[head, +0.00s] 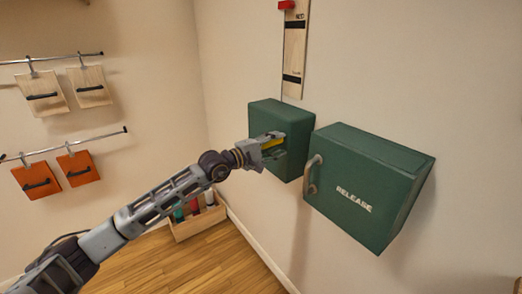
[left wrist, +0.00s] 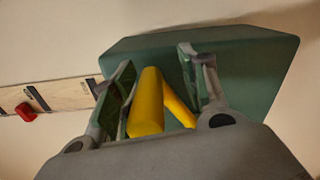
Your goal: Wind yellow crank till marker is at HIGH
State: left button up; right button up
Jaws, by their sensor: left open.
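The yellow crank (head: 271,143) is on the front of a green box (head: 262,112) on the wall. My left gripper (head: 276,146) is at the crank. In the left wrist view, the crank's yellow grip (left wrist: 147,103) lies between the two open fingers (left wrist: 160,88), closer to the left one; I cannot tell whether it touches. A wooden scale board (head: 295,50) with black bands rises above the box. The red marker (head: 287,5) is at the top edge of the head view and also shows in the left wrist view (left wrist: 26,111). The HIGH label is not readable. My right gripper is out of view.
A larger green box (head: 395,180) marked RELEASE, with a grey handle (head: 312,174), sits close to the right. A wooden crate (head: 200,224) with bottles stands on the floor below. Wooden and orange boards hang from rails (head: 65,144) at the left.

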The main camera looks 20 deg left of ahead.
pick_arm(q)
jog(key=v, duration=1.1)
jog(key=shift+s+a, duration=0.3)
dwell(0.3)
dwell(0.5)
